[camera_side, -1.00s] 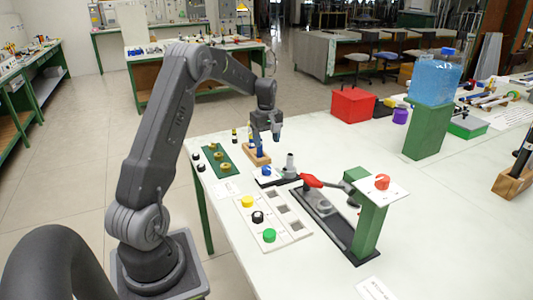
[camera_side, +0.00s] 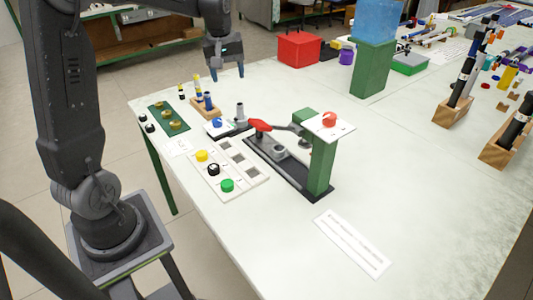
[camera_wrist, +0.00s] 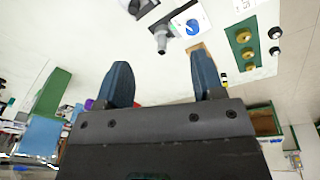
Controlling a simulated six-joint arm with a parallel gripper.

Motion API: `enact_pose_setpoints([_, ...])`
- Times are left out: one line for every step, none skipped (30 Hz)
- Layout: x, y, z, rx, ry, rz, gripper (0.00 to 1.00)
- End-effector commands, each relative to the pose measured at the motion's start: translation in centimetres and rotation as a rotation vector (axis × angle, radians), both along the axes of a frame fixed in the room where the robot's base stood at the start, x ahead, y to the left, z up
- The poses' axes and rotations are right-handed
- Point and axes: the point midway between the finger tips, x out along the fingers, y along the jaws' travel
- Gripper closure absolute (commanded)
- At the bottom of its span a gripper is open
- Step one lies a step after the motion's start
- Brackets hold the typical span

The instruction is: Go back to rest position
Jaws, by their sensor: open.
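My gripper (camera_side: 227,74) is raised over the far side of the white table, pointing down, above and behind the small wooden rod block. Its two blue fingers stand apart with nothing between them, also in the wrist view (camera_wrist: 164,84). The wooden block (camera_side: 207,111) holds upright small rods, one of them blue (camera_side: 207,101). In the wrist view the block is mostly hidden behind a finger. A grey upright post (camera_side: 240,112) stands by a blue knob (camera_side: 217,123), both apart from the gripper.
A press with a red handle (camera_side: 260,125) and green column (camera_side: 321,168) stands mid-table. A white panel (camera_side: 245,179) with coloured caps and a green board (camera_side: 158,109) lie in front. A red box (camera_side: 299,49) and green stand (camera_side: 371,70) are behind.

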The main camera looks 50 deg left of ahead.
Motion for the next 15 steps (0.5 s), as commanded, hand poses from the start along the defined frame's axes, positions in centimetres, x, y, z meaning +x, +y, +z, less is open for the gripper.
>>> enact_pose_setpoints([-1.0,-2.6,1.4,0.021,-0.025,-0.085,0.38])
enact_pose_setpoints([-1.6,-4.0,2.0,0.032,-0.036,-0.135,0.38])
enact_pose_setpoints([-2.5,-5.7,2.7,0.047,-0.052,-0.202,0.38])
enact_pose_setpoints([-3.2,-7.0,3.2,0.059,-0.065,-0.252,0.38])
enact_pose_setpoints([-4.0,-8.2,3.6,0.071,-0.077,-0.301,0.38])
enact_pose_setpoints([-5.1,-9.7,4.0,0.087,-0.093,-0.367,0.38])
enact_pose_setpoints([-6.0,-10.9,4.3,0.098,-0.106,-0.415,0.38])
enact_pose_setpoints([-6.9,-12.0,4.5,0.110,-0.118,-0.465,0.38])
enact_pose_setpoints([-8.1,-13.4,4.7,0.127,-0.135,-0.530,0.38])
enact_pose_setpoints([-9.1,-14.3,4.8,0.139,-0.149,-0.579,0.38])
enact_pose_setpoints([-10.1,-15.2,4.9,0.151,-0.161,-0.627,0.38])
enact_pose_setpoints([-11.4,-16.4,4.9,0.168,-0.178,-0.691,0.38])
enact_pose_setpoints([-12.3,-17.2,4.8,0.180,-0.191,-0.736,0.38])
enact_pose_setpoints([-13.2,-17.8,4.7,0.192,-0.204,-0.781,0.38])
enact_pose_setpoints([-14.4,-18.6,4.4,0.208,-0.219,-0.835,0.38])
